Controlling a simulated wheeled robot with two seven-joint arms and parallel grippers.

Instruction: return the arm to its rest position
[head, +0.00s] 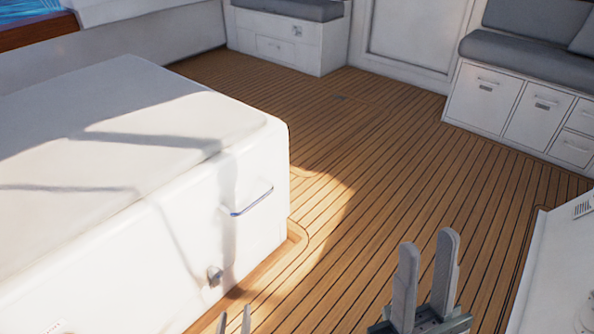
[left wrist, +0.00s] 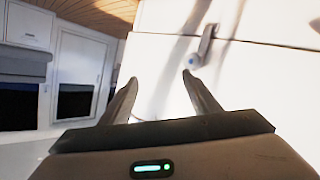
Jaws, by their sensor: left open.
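My left gripper (head: 234,318) shows only as two fingertips at the bottom edge of the head view, in front of the white engine hatch box (head: 130,255). In the left wrist view its fingers (left wrist: 159,78) are spread with nothing between them. A metal fitting with a bluish end (left wrist: 205,45) shows on a white panel just beyond the right fingertip; the fingers do not hold it. My right gripper (head: 426,262) stands upright at the lower right over the deck, its two grey fingers apart and empty.
The white box carries a metal bar handle (head: 251,202) and a round latch (head: 215,276) on its front. Teak deck (head: 390,170) lies open in the middle. Cushioned seats with drawers (head: 505,100) stand at the back right. A white unit (head: 555,265) edges in at right.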

